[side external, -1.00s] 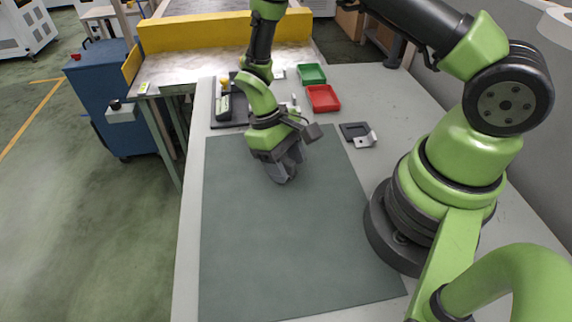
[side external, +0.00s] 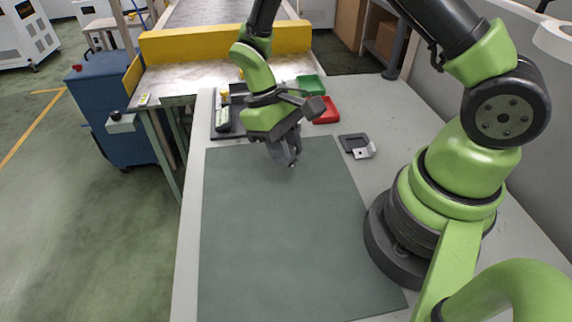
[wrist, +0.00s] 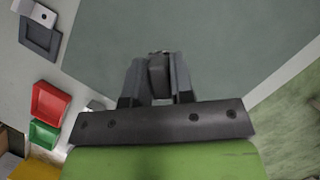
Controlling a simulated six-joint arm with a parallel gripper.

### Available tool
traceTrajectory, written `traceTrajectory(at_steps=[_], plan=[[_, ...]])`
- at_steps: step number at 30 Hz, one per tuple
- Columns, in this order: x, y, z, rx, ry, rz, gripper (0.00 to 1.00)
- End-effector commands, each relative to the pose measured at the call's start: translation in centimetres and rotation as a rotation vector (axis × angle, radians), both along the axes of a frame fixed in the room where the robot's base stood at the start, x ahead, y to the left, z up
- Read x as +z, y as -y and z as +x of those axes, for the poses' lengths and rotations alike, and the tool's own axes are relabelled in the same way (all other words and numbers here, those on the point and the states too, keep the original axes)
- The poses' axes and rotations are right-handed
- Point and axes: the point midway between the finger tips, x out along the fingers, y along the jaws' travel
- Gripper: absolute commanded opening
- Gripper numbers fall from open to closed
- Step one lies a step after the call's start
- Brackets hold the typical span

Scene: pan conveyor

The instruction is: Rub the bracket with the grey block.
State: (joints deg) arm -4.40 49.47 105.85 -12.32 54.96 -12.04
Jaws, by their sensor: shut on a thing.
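My gripper (side external: 290,158) is shut on a dark grey block (wrist: 158,76), which sits between its two fingers in the wrist view. The fingertips are over the far part of the green-grey mat (side external: 270,240); I cannot tell the exact height above it. A pale metal bracket (side external: 366,152) with a dark hole lies to the right of the gripper, apart from it, at the near edge of a dark square holder (side external: 353,141). In the wrist view, the bracket (wrist: 38,13) and holder (wrist: 40,36) show at the upper left.
A red tray (side external: 327,110) and a green tray (side external: 311,85) stand behind the gripper. A black tray (side external: 228,133) with several items stands at the back left. A yellow barrier (side external: 170,45) stands beyond the table. The mat's middle and near part are clear.

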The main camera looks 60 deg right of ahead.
Motion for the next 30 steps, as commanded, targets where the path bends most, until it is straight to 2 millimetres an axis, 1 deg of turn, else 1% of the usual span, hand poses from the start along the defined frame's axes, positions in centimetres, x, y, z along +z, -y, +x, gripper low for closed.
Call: traceTrajectory(at_steps=[1, 5, 12, 15, 20, 26, 29, 30], plan=[[1.0, 0.0, 0.1, 0.0, 0.005, 0.0, 0.0], [3.0, 0.1, 0.2, 0.002, 0.005, 0.001, 0.0], [8.4, 1.6, 1.6, 0.004, 0.006, 0.002, 0.0], [10.0, 2.2, 1.9, 0.0, 0.005, 0.0, 0.0], [12.0, 2.6, 2.8, -0.03, 0.015, -0.009, 0.0], [14.9, 2.9, 4.4, -0.121, 0.043, -0.037, 0.0], [16.5, 3.5, 5.1, -0.188, 0.061, -0.059, 0.0], [17.1, 4.2, 5.3, -0.224, 0.071, -0.072, 0.0]])
